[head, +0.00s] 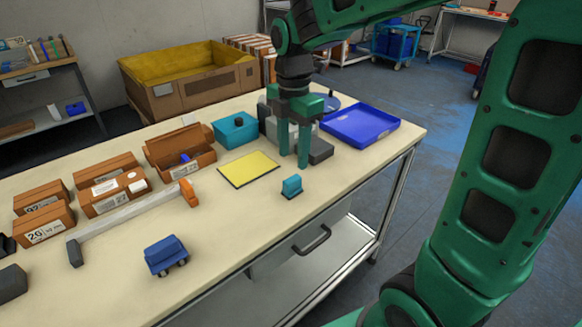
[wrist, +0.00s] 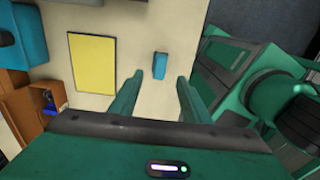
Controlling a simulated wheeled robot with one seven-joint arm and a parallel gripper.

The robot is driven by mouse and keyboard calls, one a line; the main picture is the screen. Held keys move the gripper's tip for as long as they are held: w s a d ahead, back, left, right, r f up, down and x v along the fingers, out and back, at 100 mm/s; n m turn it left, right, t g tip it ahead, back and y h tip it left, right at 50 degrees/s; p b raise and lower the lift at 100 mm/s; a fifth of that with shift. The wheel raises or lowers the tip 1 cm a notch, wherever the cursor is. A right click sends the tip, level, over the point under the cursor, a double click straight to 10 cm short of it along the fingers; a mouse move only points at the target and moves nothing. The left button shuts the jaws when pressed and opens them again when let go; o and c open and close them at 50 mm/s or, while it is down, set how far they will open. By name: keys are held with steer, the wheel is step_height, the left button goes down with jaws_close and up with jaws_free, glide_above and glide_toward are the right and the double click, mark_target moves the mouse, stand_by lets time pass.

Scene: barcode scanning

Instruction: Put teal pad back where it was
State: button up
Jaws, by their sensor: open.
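The teal pad (head: 291,186) looks like a small upright teal block on a dark base. It stands on the pale tabletop, to the right of a yellow mat (head: 248,169) and apart from it. My gripper (head: 294,160) points down, open and empty, above the table behind the pad. In the wrist view the pad (wrist: 160,66) shows just beyond the gap between my open fingertips (wrist: 160,80), with the yellow mat (wrist: 89,65) to its left. I see no contact between fingers and pad.
A teal box (head: 235,131), a blue tray (head: 362,126) and a grey device (head: 320,151) stand around my gripper. Several orange cartons (head: 110,185) line the left side. A blue toy-like vehicle (head: 165,254) sits near the front. The tabletop around the pad is clear.

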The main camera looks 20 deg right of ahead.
steer(key=s+d+r+m, duration=0.1)
steer(key=s+d+m, duration=1.05)
steer(key=m, duration=0.35)
steer(key=s+d+f+m, duration=0.2)
steer(key=s+m, duration=0.4)
steer(key=s+d+f+m, duration=0.2)
steer(key=s+d+m, duration=0.1)
steer(key=s+m, duration=0.3)
steer(key=shift+d+m, duration=0.3)
steer(key=shift+m, duration=0.2)
steer(key=shift+w+f, duration=0.15)
